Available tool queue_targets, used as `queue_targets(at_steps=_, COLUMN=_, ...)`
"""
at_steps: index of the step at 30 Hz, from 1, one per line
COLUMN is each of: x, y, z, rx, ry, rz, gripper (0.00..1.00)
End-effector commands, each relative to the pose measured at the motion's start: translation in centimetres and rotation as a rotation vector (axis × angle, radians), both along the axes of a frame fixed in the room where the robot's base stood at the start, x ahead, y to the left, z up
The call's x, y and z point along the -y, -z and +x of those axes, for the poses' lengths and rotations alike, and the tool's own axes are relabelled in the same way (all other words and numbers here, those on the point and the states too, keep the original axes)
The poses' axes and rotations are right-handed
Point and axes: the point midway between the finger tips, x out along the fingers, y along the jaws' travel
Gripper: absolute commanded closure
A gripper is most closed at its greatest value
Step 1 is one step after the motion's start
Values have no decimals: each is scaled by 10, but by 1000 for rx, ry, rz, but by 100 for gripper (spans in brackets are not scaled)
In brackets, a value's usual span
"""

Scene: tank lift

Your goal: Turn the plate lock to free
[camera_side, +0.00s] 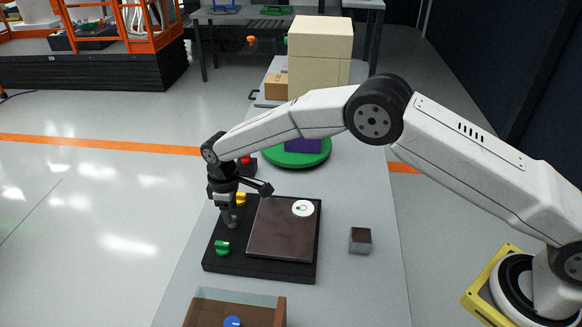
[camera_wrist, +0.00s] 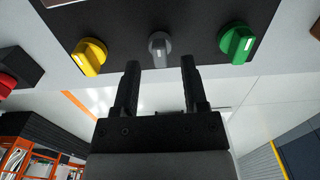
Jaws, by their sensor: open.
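A dark brown plate (camera_side: 283,230) lies on a black base (camera_side: 262,268) on the table, with a round white dial mark at its far right corner. Along the base's left side are a yellow knob (camera_wrist: 90,57), a grey knob (camera_wrist: 158,48) and a green knob (camera_wrist: 238,44). No label shows which one is the plate lock. My gripper (camera_side: 229,216) points down over the base's left side, between the yellow and green knobs. In the wrist view its open fingers (camera_wrist: 159,66) are apart, with the grey knob just beyond and between the tips. Contact cannot be told.
A small dark cube (camera_side: 360,240) sits right of the base. A wooden box (camera_side: 264,312) with a blue item stands at the front. Behind the base are a red button (camera_side: 245,160), a green disc (camera_side: 300,158) with a purple block, and tall cream boxes (camera_side: 320,60).

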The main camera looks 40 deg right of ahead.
Motion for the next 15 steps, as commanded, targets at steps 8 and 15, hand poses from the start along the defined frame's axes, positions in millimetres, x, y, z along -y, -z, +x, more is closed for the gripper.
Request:
queue_targets(at_steps=8, x=0, y=-38, z=0, rx=3, ry=-1, rz=1, gripper=44)
queue_targets(at_steps=15, x=0, y=-58, z=0, rx=1, ry=-1, rz=0, gripper=44)
